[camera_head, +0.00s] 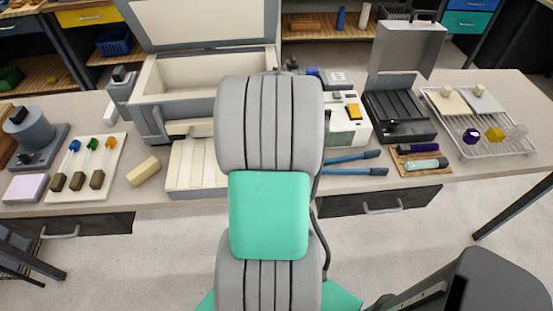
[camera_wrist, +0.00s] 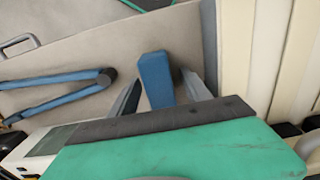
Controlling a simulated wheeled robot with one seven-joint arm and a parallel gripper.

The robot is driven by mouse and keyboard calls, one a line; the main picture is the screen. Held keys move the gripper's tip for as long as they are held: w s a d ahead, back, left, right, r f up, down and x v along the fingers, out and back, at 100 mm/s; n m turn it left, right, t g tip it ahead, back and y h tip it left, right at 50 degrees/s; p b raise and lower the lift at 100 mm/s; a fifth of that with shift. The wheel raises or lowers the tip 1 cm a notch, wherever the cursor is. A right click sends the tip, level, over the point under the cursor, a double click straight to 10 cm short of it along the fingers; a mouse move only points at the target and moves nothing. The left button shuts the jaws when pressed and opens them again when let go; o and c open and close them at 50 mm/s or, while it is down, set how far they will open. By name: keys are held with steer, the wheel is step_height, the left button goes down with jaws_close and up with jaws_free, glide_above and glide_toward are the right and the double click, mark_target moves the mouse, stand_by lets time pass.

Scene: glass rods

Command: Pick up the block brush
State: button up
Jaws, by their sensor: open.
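In the wrist view, a blue block-shaped piece (camera_wrist: 154,74), which looks like the block brush, stands out between the two grey fingers of my gripper (camera_wrist: 162,82). The fingers are open, one on each side of it, with a gap visible on both sides. Its lower end is hidden behind the dark edge of my gripper, and no bristles show. In the head view my own arm covers the middle of the bench, so the gripper and the blue piece are hidden there.
Blue tongs (camera_wrist: 62,92) lie beside the blue piece; they also show in the head view (camera_head: 345,171). A cream slatted panel (camera_head: 190,172) is on the other side. A white device (camera_head: 345,120), an open grey case (camera_head: 402,112) and a wire rack (camera_head: 490,145) stand to the right.

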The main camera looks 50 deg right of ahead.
steer(key=shift+f, duration=0.25)
jaws_close()
stand_by(0.4)
